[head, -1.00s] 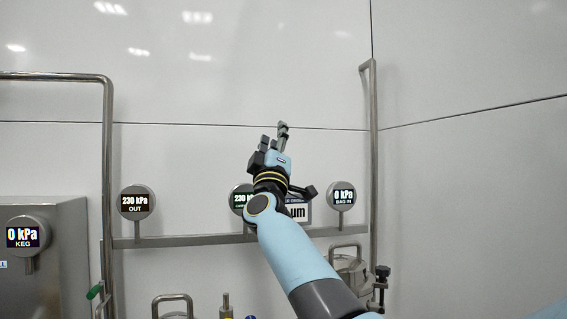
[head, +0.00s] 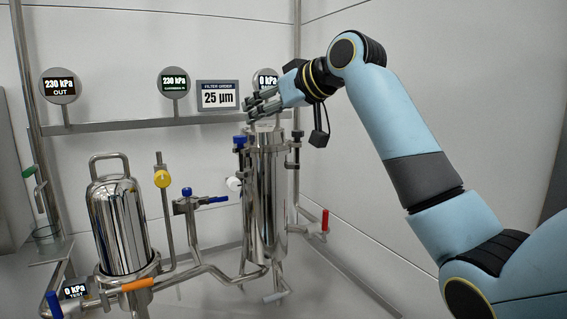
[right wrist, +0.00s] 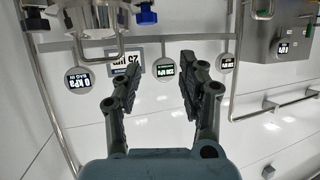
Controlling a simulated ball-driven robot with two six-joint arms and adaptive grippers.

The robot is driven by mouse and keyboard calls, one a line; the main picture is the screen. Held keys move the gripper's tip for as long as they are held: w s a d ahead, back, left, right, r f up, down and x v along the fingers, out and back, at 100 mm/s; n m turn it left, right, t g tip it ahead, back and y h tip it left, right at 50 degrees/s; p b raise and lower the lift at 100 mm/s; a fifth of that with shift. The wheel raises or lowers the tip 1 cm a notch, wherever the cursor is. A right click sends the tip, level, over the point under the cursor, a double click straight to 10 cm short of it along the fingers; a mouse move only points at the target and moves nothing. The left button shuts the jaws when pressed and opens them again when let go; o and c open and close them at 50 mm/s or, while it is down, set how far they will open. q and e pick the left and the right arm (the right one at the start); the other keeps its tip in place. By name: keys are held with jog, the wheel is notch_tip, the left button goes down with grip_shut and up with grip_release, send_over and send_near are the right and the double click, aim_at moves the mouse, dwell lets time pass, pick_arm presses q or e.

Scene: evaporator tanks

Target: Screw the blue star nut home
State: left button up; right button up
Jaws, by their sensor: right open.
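The blue star nut (head: 240,142) sits at the upper left of the tall polished filter housing (head: 268,190) in the head view. It also shows in the right wrist view as a blue knob (right wrist: 145,16) at the top edge, right of the housing's lid handle (right wrist: 97,45). My right gripper (head: 254,107) is open just above the housing's top, a little above and right of the nut. In the right wrist view my open fingers (right wrist: 152,88) have nothing between them, and the nut is beyond and above them. My left gripper is in neither current view.
A second housing (head: 120,225) with a handle stands at the left. A yellow knob (head: 162,179) and a blue-handled valve (head: 205,201) stand between the housings. A rail (head: 130,124) with gauges and a 25 µm sign (head: 217,97) runs behind.

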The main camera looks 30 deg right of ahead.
aim_at(241, 136)
jog(key=w+f+b, duration=0.1)
jog(key=w+f, duration=0.3)
jog(key=w, duration=0.1)
jog(key=w+a+f+b, duration=0.1)
jog(key=w+f, duration=0.1)
jog(key=w, duration=0.1)
jog(key=shift+b, duration=0.35)
jog(key=shift+w+a+f, duration=0.2)
jog(key=shift+w, duration=0.45)
pick_arm(q)
jog(key=f, duration=0.2)
jog(key=s+f, duration=0.1)
jog(key=f, duration=0.1)
jog(key=shift+s+d, duration=0.1)
pick_arm(e)
jog(key=c, duration=0.8)
jog(key=shift+h, duration=0.3)
grip_shut()
